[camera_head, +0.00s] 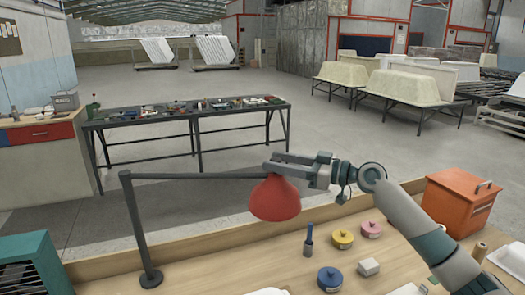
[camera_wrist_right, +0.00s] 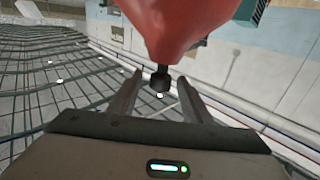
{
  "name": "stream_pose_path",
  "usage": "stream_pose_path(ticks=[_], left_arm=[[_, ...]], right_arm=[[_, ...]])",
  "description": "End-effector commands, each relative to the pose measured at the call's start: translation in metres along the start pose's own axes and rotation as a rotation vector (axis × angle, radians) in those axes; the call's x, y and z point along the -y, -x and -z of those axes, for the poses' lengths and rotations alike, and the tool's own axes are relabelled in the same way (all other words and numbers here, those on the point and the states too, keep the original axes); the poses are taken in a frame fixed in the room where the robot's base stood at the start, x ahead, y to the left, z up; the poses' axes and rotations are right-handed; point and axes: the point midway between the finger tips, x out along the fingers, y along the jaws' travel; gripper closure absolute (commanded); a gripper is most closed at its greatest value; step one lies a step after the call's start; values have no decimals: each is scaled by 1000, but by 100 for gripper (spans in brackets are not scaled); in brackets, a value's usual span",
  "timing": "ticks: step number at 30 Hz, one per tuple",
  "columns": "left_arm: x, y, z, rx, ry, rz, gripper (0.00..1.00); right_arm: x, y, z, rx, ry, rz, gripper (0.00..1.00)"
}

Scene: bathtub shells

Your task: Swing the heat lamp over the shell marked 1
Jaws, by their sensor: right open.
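The heat lamp has a red shade (camera_head: 275,199) hanging at the end of a dark horizontal arm (camera_head: 200,175). The arm runs right from an upright post (camera_head: 137,225) on a round base on the bench. My right gripper (camera_head: 277,163) is at the lamp's end, just above the shade. In the right wrist view the red shade (camera_wrist_right: 180,22) fills the top, and a small dark knob (camera_wrist_right: 160,78) sits between the open fingers, with gaps on both sides. White pieces show at the bench's front edge (camera_head: 268,291); no mark 1 is readable. My left gripper is out of view.
The wooden bench holds a blue tin (camera_head: 330,278), a yellow tin (camera_head: 342,238), a pink tin (camera_head: 371,229), a dark-handled tool (camera_head: 308,241) and a white block (camera_head: 367,267). An orange box (camera_head: 460,200) stands right, a teal crate (camera_head: 32,265) left. Bare wood lies right of the lamp base.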

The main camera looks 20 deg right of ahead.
Motion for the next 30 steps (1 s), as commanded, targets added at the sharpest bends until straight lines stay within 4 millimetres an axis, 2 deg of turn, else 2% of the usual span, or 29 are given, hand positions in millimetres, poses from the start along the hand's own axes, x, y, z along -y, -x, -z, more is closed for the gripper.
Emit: stream_pose_path(ticks=[1,9,22,23,28,30], left_arm=[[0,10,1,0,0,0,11],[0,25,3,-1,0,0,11],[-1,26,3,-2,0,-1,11],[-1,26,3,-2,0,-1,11],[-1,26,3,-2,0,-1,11],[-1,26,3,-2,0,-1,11]], right_arm=[[0,-10,6,-3,-2,1,55],[0,-42,2,-1,0,0,55],[0,-49,0,0,1,-1,55],[0,-49,0,0,1,-1,58],[0,-49,0,0,1,-1,99],[0,-49,0,0,1,-1,100]])
